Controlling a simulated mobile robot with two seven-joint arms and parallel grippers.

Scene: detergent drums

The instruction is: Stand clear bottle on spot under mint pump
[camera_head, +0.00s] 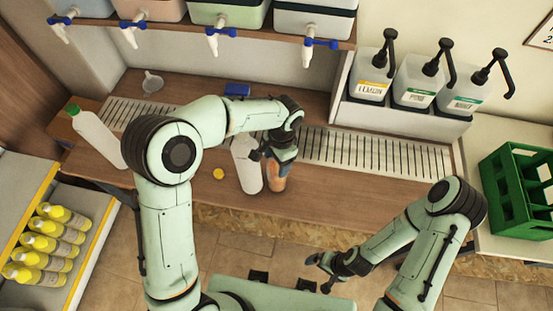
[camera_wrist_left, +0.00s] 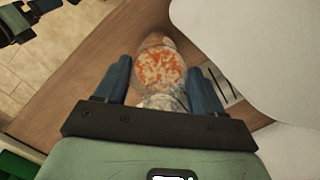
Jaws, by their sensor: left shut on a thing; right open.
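My left gripper (camera_head: 280,152) is shut on a clear bottle (camera_head: 277,180) with orange showing through it, upright at the counter's front edge. In the left wrist view the bottle (camera_wrist_left: 162,68) sits between the two blue fingers (camera_wrist_left: 160,85). I cannot tell whether its base touches the wood. Three pump jugs stand at the back right: one labelled LEMON (camera_head: 370,80), a middle one (camera_head: 416,82) and a right one (camera_head: 462,95) with green labels too small to read. I cannot tell which is mint. No marked spot is clear to me. My right gripper (camera_head: 325,272) is open and empty, before the counter.
A white bottle (camera_head: 246,165) stands close left of the held bottle. A slotted drip grate (camera_head: 385,155) runs along the counter below the jugs. A white bottle with green cap (camera_head: 97,137), a yellow cap (camera_head: 218,174) and a green crate (camera_head: 520,185) are also around.

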